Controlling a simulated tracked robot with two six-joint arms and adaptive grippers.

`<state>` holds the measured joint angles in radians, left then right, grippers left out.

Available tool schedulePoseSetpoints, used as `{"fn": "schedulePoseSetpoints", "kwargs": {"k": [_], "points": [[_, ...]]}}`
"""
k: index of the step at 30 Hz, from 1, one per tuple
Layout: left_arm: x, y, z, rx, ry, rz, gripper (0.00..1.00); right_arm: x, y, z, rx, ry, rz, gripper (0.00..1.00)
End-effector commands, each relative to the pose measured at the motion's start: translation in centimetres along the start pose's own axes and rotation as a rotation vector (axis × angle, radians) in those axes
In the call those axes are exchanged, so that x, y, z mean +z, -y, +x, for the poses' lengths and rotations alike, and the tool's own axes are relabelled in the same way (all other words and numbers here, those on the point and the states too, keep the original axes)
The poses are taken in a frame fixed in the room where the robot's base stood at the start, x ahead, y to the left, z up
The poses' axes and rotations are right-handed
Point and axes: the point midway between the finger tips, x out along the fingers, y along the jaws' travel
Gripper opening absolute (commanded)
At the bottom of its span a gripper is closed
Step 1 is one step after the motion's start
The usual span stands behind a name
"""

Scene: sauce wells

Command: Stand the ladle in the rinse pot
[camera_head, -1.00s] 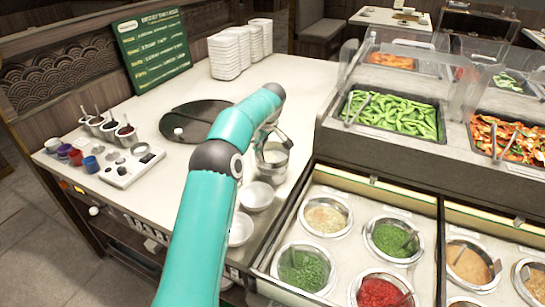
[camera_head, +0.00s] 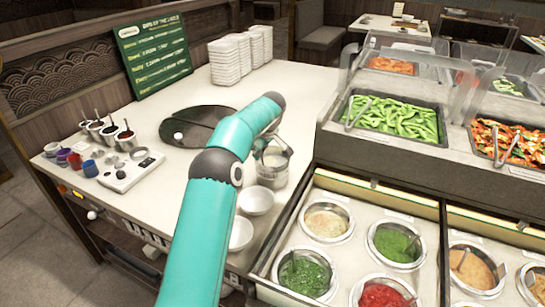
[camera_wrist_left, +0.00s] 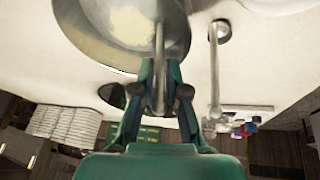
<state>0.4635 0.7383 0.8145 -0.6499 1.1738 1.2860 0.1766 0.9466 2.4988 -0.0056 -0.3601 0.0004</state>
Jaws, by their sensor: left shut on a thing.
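The metal rinse pot (camera_head: 271,167) stands on the pale counter beside the sauce wells. It shows as a large round metal bowl shape with a pale inside at the top of the left wrist view (camera_wrist_left: 95,45). My left gripper (camera_wrist_left: 162,88) is shut on the thin metal handle of the ladle (camera_wrist_left: 159,60), which runs from between the fingers across the pot's opening. The ladle's bowl end is not clear, and I cannot tell if it touches the pot's bottom. My right gripper is not in view.
White bowls (camera_head: 256,200) stand close in front of the pot. A dark oval tray (camera_head: 200,125) lies behind my arm. Sauce wells (camera_head: 327,220) lie to the right. A thin metal fixture with a round base (camera_wrist_left: 215,65) stands beside the pot in the wrist view.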

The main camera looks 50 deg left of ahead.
Motion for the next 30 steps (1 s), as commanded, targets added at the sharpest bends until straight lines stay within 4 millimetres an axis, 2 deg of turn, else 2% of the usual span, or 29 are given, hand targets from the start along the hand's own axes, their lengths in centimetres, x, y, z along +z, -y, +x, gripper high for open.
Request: {"fn": "schedulePoseSetpoints", "kwargs": {"k": [1,9,10,15,30], "points": [[0.55,0.23,0.69,-0.013,0.010,0.004,0.00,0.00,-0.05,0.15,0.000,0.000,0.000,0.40],[0.73,0.32,0.90,-0.017,0.014,0.005,0.00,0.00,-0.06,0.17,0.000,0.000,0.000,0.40],[0.73,0.33,0.91,-0.017,0.014,0.005,0.16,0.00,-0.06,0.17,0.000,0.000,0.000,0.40],[0.74,0.33,0.91,-0.017,0.015,0.004,0.42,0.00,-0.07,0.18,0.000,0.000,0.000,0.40],[0.38,0.19,0.52,-0.010,0.007,0.003,0.42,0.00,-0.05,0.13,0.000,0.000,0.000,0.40]]}}
